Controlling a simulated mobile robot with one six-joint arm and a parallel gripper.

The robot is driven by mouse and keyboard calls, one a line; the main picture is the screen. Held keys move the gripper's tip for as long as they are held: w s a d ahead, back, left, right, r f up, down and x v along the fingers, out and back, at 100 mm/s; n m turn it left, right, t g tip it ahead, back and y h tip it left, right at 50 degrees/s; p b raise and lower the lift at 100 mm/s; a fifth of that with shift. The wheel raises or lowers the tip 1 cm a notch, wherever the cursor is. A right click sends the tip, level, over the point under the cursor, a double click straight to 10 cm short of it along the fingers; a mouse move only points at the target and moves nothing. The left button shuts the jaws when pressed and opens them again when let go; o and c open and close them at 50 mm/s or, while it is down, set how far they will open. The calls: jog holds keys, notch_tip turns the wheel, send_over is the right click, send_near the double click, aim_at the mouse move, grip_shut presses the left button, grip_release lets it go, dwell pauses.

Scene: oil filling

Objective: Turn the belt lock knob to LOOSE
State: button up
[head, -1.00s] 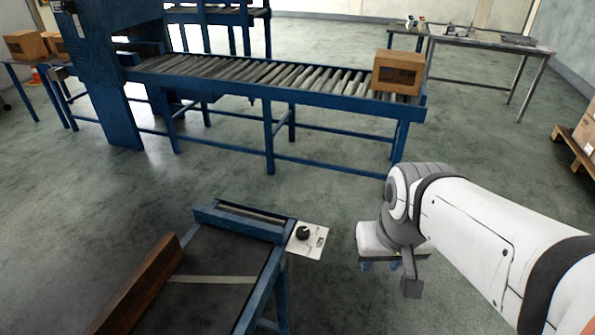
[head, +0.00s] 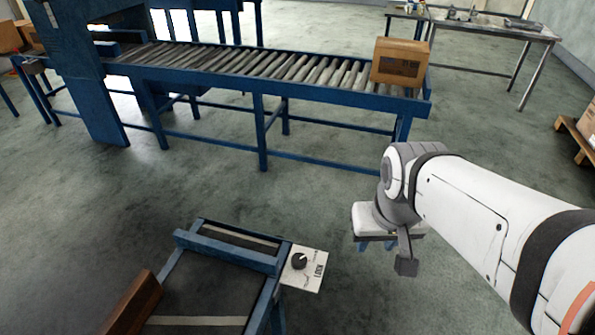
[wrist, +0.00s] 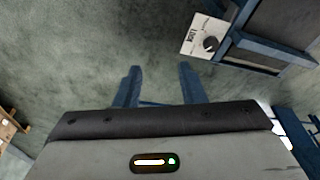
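The belt lock knob (head: 299,261) is a round black knob on a white plate (head: 312,254) at the right corner of a blue-framed belt bench (head: 230,262). In the wrist view the knob (wrist: 210,44) and its plate (wrist: 196,33) lie at the upper right, beyond my fingers. The plate carries a LOCK label; the knob's exact pointing is too small to tell. My gripper (wrist: 160,88) has its two blue fingers spread apart with nothing between them. In the head view my gripper (head: 376,246) is mostly hidden behind my wrist, to the right of the plate and apart from it.
A long blue roller conveyor (head: 255,75) with a cardboard box (head: 400,62) stands behind. A brown bar (head: 130,305) lies at the bench's left. A metal table (head: 490,32) stands at back right. Bare floor lies between bench and conveyor.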

jog(key=shift+o, duration=0.3)
jog(key=shift+s+a, duration=0.15)
jog(key=shift+o, duration=0.8)
jog(key=shift+a, duration=0.1)
jog(key=shift+o, duration=1.4)
jog(key=w+a+f+n+g+p, duration=0.1)
jog(key=w+a+f+n, duration=0.2)
jog(key=w+a+f, duration=0.2)
jog(key=w+a, duration=0.1)
jog(key=w, duration=0.2)
jog(key=shift+f, duration=0.25)
jog(key=n+g+p, duration=0.1)
jog(key=n, duration=0.2)
send_over(299, 259)
notch_tip(299, 259, down, 8)
jog(key=shift+d+f, duration=0.1)
jog(key=shift+d, duration=0.05)
jog(key=shift+f, duration=0.3)
notch_tip(299, 259, down, 8)
jog(key=shift+r, duration=0.2)
jog(key=c, duration=1)
